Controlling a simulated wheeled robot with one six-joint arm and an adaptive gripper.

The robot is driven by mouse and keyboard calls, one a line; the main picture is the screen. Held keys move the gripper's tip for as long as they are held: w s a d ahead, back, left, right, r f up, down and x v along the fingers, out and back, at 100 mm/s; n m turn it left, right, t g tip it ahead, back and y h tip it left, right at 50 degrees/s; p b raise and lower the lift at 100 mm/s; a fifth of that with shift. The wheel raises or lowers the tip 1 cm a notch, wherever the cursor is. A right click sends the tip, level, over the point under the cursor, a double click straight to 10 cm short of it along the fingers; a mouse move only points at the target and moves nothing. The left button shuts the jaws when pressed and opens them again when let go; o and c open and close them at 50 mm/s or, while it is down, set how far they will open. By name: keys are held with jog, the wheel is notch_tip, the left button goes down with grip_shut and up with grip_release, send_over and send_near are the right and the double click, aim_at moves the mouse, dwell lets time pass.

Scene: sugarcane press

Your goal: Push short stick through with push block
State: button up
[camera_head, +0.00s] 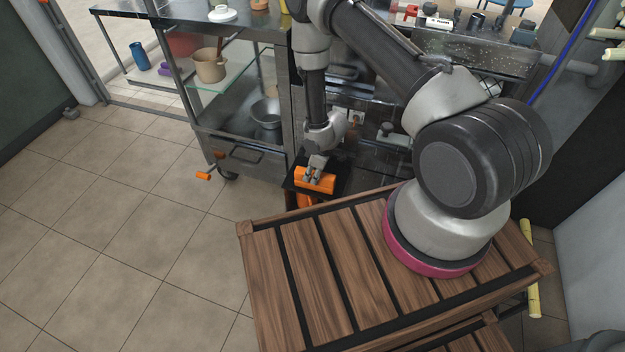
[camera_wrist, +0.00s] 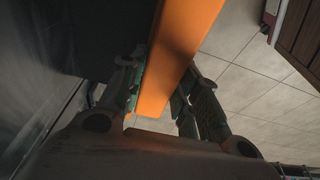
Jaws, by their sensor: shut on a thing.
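The orange push block (camera_head: 315,180) is held in my gripper (camera_head: 314,172), low in front of the press housing, beside the far edge of the wooden slatted top. In the wrist view the orange block (camera_wrist: 182,50) runs between the two fingers of my gripper (camera_wrist: 158,98), which are shut on it. Another orange part (camera_head: 304,201) shows just below the block; I cannot tell whether it is joined to it. The short stick cannot be made out in either view. The press opening is hidden by my arm and the block.
The wooden slatted top (camera_head: 330,270) lies in front. Cane pieces (camera_head: 580,66) show at the upper right. The tiled floor (camera_head: 130,230) at left is clear.

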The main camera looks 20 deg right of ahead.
aim_at(313, 173)
dwell(0.3)
jog(key=s+a+r, duration=0.3)
jog(key=s+r, duration=0.1)
jog(key=r, duration=0.2)
dwell(0.4)
jog(key=shift+f, duration=0.1)
jog(key=w+d+f, duration=0.1)
jog(key=f, duration=0.1)
jog(key=w+d+f, duration=0.1)
jog(key=f, duration=0.1)
jog(key=w+d+f, duration=0.1)
jog(key=w+f, duration=0.1)
jog(key=shift+c, duration=0.5)
jog(key=v, duration=0.2)
jog(key=shift+r, duration=0.35)
grip_shut()
jog(key=shift+s+d+r, duration=0.1)
jog(key=shift+d+r, duration=0.05)
jog(key=shift+r, duration=0.25)
